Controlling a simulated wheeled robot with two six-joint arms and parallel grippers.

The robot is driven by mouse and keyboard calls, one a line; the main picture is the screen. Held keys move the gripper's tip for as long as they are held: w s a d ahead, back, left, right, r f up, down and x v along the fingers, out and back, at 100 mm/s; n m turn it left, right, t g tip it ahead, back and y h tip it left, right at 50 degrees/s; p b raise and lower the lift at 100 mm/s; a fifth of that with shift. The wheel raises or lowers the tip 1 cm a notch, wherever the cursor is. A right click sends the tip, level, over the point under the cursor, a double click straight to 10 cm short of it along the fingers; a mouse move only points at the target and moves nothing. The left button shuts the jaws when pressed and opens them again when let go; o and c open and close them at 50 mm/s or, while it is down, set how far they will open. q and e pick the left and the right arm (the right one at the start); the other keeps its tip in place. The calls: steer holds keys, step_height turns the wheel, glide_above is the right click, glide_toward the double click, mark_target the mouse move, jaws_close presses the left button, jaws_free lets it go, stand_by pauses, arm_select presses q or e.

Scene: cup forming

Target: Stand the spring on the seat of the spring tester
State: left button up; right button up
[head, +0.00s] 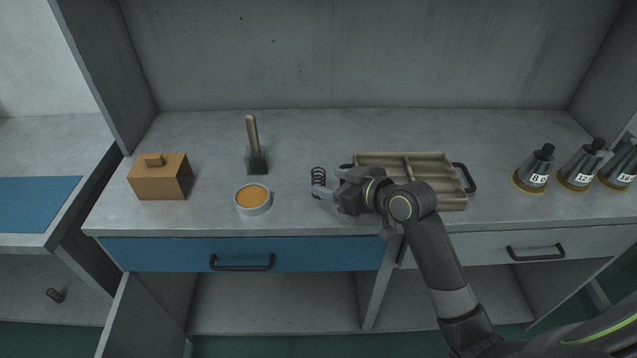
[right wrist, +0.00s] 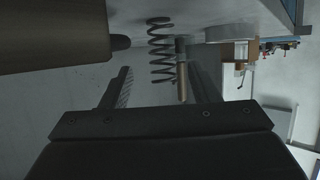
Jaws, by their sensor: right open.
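A dark coil spring (head: 318,177) stands upright on the grey worktop, just left of the wooden tray. My right gripper (head: 326,189) is open and low over the worktop, its fingers pointing left toward the spring. In the right wrist view the spring (right wrist: 161,52) shows between the directions of the two open fingers (right wrist: 160,82), around or just beyond their tips; I cannot tell whether they touch it. I cannot pick out a spring tester or its seat for sure. My left gripper is not in view.
A wooden tray (head: 437,203) with black handles lies right of the spring. A round tin (head: 254,207), a wooden-handled tool (head: 256,160) and a brown box (head: 160,181) stand left. Several labelled metal cones (head: 535,168) stand right.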

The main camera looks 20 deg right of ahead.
mark_target(324, 183)
steer(key=x, duration=0.4)
steer(key=shift+w+a+f, duration=0.2)
steer(key=shift+a+f, duration=0.1)
steer(key=shift+c, duration=0.4)
steer(key=c, duration=0.9)
